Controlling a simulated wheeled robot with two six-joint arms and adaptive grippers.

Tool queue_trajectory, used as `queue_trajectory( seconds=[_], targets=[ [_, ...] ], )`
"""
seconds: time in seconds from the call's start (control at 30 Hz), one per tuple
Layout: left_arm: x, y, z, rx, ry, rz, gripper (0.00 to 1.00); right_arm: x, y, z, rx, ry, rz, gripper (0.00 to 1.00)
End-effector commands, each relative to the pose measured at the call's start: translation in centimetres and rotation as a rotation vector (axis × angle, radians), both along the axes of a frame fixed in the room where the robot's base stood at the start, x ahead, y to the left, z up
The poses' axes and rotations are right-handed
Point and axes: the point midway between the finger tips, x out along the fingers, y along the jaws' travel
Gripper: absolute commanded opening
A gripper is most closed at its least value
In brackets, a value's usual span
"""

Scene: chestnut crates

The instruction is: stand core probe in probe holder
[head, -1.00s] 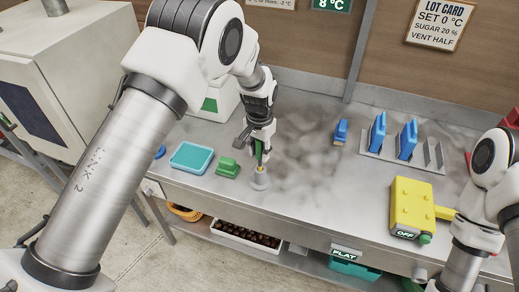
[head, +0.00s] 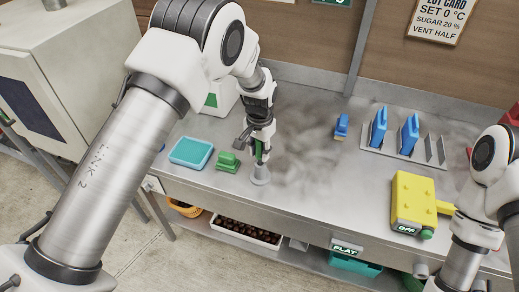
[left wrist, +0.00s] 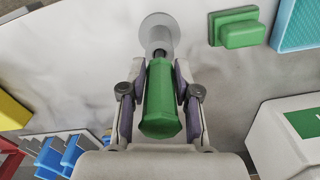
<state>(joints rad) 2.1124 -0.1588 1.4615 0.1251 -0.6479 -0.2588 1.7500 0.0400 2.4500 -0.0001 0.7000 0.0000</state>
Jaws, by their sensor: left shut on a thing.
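The core probe has a green handle (left wrist: 161,100) and a dark metal shaft. My left gripper (head: 261,146) is shut on the green handle; its two fingers press the handle's sides in the left wrist view (left wrist: 160,92). The probe holder (head: 260,176) is a small grey cone-shaped stand on the bench, directly below the gripper. It also shows in the left wrist view (left wrist: 157,25), with the shaft's end at it. I cannot tell how deep the shaft sits in the holder. My right arm shows at the right, but its gripper is out of view.
A green block (head: 228,162) and a teal tray (head: 191,152) lie left of the holder. A yellow box (head: 413,200) marked OFF stands at the right. A grey rack (head: 392,148) holds blue things behind it. The bench (head: 310,190) right of the holder is clear.

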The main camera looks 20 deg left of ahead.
Motion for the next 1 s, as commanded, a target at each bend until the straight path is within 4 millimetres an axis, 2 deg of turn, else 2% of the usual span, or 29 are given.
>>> queue_trajectory(
  seconds=[1.0],
  targets=[
    [0.0, 0.0, -2.6, 0.000, 0.001, 0.000, 0.00, 0.0, 0.0, -1.4, 0.000, 0.000, 0.000, 0.40]
  ],
)
